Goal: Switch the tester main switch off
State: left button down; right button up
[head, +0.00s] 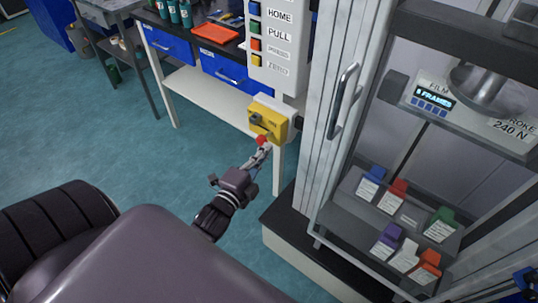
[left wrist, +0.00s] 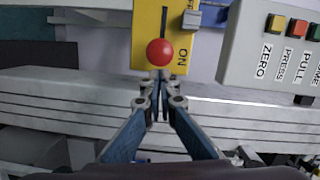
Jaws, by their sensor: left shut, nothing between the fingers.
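The tester main switch is a yellow box (head: 277,113) on the side of the tester frame, with a lever that ends in a red ball knob (head: 262,140). In the left wrist view the yellow plate (left wrist: 146,25) has a dark slot, and the red knob (left wrist: 159,52) is at the slot's end beside the "ON" label. My left gripper (head: 264,150) is shut and empty, its fingertips (left wrist: 160,78) right at the knob. I cannot tell whether they touch it. A dark blue piece at the lower right edge of the head view may be my right gripper (head: 525,280); its jaws are unclear.
A grey button panel (head: 279,40) with HOME, PULL, PRESS and ZERO buttons hangs above the switch. A glazed cabinet door with a metal handle (head: 343,100) stands to the right, with several coloured sample cards inside. A bench with blue drawers (head: 168,42) is behind; floor space is open at left.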

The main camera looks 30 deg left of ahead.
pick_arm(q)
jog(key=shift+a, duration=0.1)
jog(key=a, duration=0.6)
jog(key=shift+w+a+p, duration=0.25)
jog(key=shift+w+p, duration=0.05)
jog(key=shift+p, duration=0.1)
